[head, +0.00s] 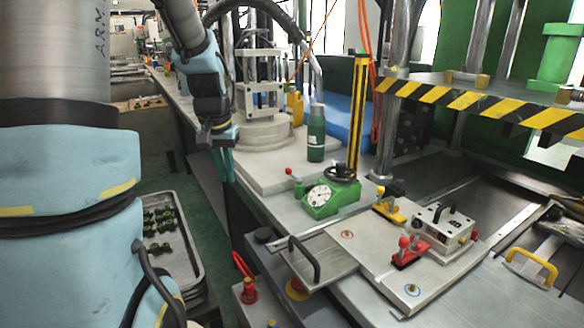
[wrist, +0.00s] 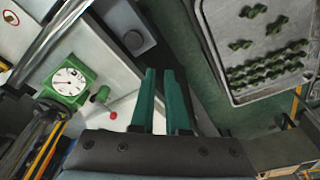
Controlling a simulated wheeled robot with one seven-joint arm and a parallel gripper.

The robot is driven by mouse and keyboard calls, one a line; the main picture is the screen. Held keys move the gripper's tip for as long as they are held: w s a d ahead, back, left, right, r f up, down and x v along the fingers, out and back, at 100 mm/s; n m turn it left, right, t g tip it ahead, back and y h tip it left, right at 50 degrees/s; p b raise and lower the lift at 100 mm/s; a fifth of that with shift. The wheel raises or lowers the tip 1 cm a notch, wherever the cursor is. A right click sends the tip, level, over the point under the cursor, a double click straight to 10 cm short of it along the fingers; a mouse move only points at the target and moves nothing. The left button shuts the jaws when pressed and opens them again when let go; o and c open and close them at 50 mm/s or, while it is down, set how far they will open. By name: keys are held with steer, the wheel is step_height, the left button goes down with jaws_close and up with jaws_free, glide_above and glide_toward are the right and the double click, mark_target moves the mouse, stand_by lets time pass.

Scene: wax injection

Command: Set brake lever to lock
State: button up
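A small lever with a red ball knob (head: 289,171) stands on a green block (head: 298,187) beside the round dial gauge. I take it for the brake lever, but no label shows. In the wrist view its red knob (wrist: 113,115) and green block (wrist: 101,94) lie left of my fingers. Whether it is at lock cannot be read. My gripper (head: 224,165) points down, left of the lever and apart from it. In the wrist view my two green fingers (wrist: 159,72) have a narrow gap between them with nothing in it.
The green dial gauge (head: 329,196) and a green bottle (head: 316,135) stand near the lever. A yellow post (head: 356,115) rises behind the gauge. Red and yellow clamps (head: 409,251) and a white box (head: 443,228) sit on the front plate. A tray of green parts (head: 170,235) is at lower left.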

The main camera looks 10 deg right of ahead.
steer(key=w+d+m, duration=0.1)
steer(key=w+d, duration=0.2)
steer(key=w+d+m, duration=0.1)
steer(key=w+d, duration=0.2)
steer(key=w+d+b, duration=0.1)
steer(key=w+d, duration=0.2)
steer(key=shift+w+d+r+m+h, duration=0.1)
steer(key=shift+w+r+m+h, duration=0.25)
steer(key=shift+w+m+h, duration=0.05)
jaws_close()
steer(key=w+d+r+m+h+b, duration=0.1)
steer(key=w+d+m, duration=0.2)
steer(key=w+d, duration=0.5)
steer(key=d, duration=0.3)
steer(key=shift+d+r+h+b, duration=0.3)
steer(key=shift+d+b, duration=0.05)
steer(key=shift+d, duration=0.05)
steer(key=p+x, duration=0.3)
steer(key=x, duration=0.6)
steer(key=shift+w+f, duration=0.1)
steer(key=shift+w, duration=0.1)
steer(key=shift+a+f+p, duration=0.15)
steer(key=shift+f+p, duration=0.15)
steer(key=shift+s+a+p, duration=0.4)
steer(key=shift+s+a, duration=0.35)
steer(key=shift+a, duration=0.2)
steer(key=shift+s+a+f, duration=0.25)
steer(key=shift+s+a, duration=0.1)
steer(key=shift+a, duration=0.1)
